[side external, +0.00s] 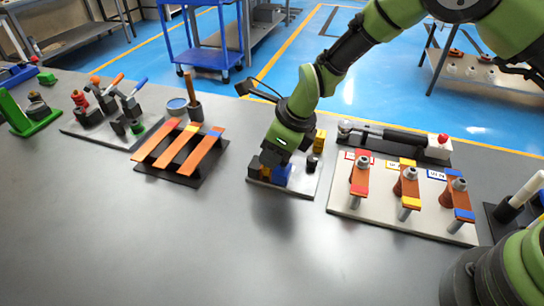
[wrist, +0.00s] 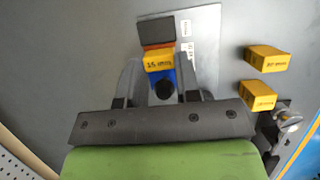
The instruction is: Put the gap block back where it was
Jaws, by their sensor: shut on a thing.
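My gripper (wrist: 160,72) points down over the small bending plate and is shut on a yellow gap block (wrist: 158,63) marked 15. The block sits between my fingertips in the wrist view. It lies between a dark block with an orange edge (wrist: 168,30) and a blue block (wrist: 161,80) with a black knob (wrist: 165,91). I cannot tell whether it touches them. In the side view, my gripper (side external: 283,155) hides the held block; the blue block (side external: 282,174) and dark block (side external: 255,166) show below it on the plate (side external: 290,185).
Two more yellow blocks (wrist: 267,58) (wrist: 258,95) stand to the right in the wrist view. A rack of copper bars (side external: 180,150) stands left of the plate. A board with labelled posts (side external: 400,220) stands to its right. The front table (side external: 150,250) is clear.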

